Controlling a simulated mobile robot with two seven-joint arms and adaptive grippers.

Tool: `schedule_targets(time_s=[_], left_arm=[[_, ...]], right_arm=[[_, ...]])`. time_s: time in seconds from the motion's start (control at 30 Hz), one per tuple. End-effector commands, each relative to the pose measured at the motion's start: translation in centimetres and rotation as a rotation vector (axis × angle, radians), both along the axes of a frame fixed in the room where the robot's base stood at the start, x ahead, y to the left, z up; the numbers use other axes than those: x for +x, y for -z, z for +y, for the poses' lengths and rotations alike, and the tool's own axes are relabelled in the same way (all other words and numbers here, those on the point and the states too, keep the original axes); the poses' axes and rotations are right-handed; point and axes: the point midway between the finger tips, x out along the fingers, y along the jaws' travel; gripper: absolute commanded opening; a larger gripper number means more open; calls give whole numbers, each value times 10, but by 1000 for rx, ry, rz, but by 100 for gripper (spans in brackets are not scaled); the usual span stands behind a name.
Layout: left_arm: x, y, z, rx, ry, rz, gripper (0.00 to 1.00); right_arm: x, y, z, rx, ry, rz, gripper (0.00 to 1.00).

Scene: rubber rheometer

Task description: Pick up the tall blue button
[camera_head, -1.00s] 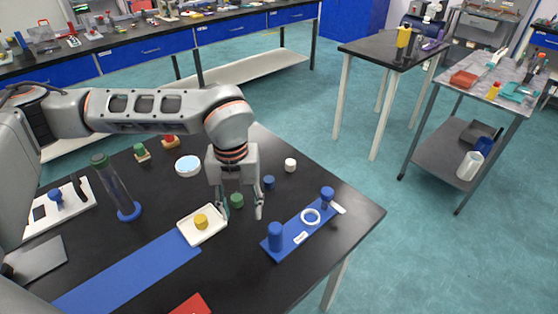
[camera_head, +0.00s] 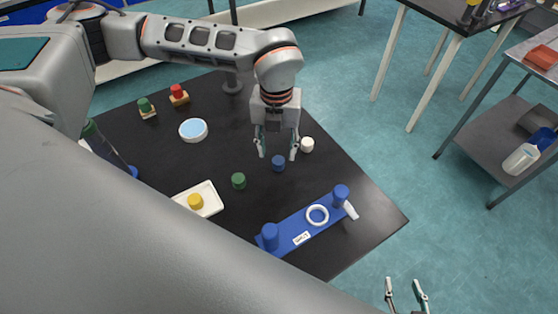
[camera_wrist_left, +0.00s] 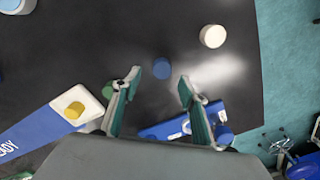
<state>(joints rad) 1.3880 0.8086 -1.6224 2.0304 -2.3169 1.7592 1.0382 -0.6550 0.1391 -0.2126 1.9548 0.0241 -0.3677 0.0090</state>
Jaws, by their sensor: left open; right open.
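A blue button (camera_head: 278,163) stands on the black table. My left gripper (camera_head: 277,155) is open and empty with its fingers pointing down above it. In the left wrist view the blue button (camera_wrist_left: 161,68) shows near the left fingertip of the open gripper (camera_wrist_left: 172,80). Two more blue buttons stand on a blue holder (camera_head: 290,237): one at its near left end (camera_head: 270,236), looking taller, and one at its far right end (camera_head: 341,194). My right gripper (camera_head: 407,292) is open and empty at the bottom edge, past the table's edge.
A green button (camera_head: 239,181) and a white button (camera_head: 307,145) stand either side of the blue one. A white tray (camera_head: 213,205) holds a yellow button (camera_head: 195,201). A white ring (camera_head: 317,215) lies on the holder. A pale-blue-topped dish (camera_head: 193,129) stands farther left.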

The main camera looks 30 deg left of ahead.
Motion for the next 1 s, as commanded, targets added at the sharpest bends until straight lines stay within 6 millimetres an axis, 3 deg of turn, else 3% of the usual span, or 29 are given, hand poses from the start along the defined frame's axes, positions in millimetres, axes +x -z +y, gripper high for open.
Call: schedule_targets(time_s=[0.23,0.57,0.7,1.0], left_arm=[[2,34,-2,0,-1,2,43],[2,41,-2,0,-1,0,43],[2,41,-2,0,-1,0,7],[2,41,-2,0,-1,0,6]], right_arm=[[4,-8,0,1,0,-10,41],[8,-13,1,3,0,-20,41],[8,-13,1,3,0,-20,41],[6,-11,0,2,0,-15,41]])
